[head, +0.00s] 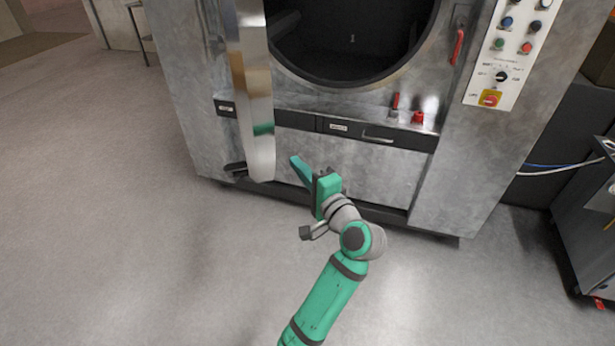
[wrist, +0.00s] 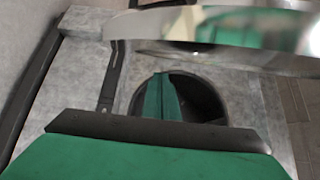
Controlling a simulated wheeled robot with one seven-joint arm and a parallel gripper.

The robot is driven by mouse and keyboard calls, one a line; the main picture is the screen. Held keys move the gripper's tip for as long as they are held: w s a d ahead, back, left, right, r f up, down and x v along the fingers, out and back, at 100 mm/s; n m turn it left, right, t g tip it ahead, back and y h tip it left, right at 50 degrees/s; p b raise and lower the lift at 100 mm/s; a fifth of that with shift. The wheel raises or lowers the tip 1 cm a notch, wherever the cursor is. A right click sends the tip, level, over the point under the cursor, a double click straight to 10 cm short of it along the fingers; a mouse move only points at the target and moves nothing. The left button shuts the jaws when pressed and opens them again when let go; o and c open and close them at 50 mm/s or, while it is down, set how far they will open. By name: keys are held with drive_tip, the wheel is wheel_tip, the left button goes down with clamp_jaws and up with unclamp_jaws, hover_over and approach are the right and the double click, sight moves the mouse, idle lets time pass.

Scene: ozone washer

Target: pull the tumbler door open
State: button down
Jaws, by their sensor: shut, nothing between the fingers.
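The tumbler door (head: 250,95) is a shiny curved metal piece at the left of the machine's round opening (head: 350,40). It stands swung out from the front and is seen nearly edge-on, so the dark drum inside shows. My gripper (head: 296,163) is green, with its fingers together and nothing between them. In the head view it is just right of the door's lower end, with a small gap in the picture. In the wrist view the closed fingers (wrist: 163,97) point at a dark round area, and the door's reflective metal (wrist: 235,28) crosses the top. Touch cannot be told.
The grey machine front has a drawer strip (head: 360,133), a red handle (head: 458,46) and a control panel (head: 508,50) at the right. Cables and dark equipment (head: 575,210) stand at far right. The floor (head: 110,200) at left is clear.

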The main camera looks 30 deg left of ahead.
drive_tip(key=shift+s+a, duration=0.3)
drive_tip(key=shift+a, duration=0.4)
drive_tip(key=shift+s+a, duration=0.3)
drive_tip(key=shift+a, duration=0.4)
drive_tip(key=shift+s+a, duration=0.3)
drive_tip(key=shift+a, duration=0.4)
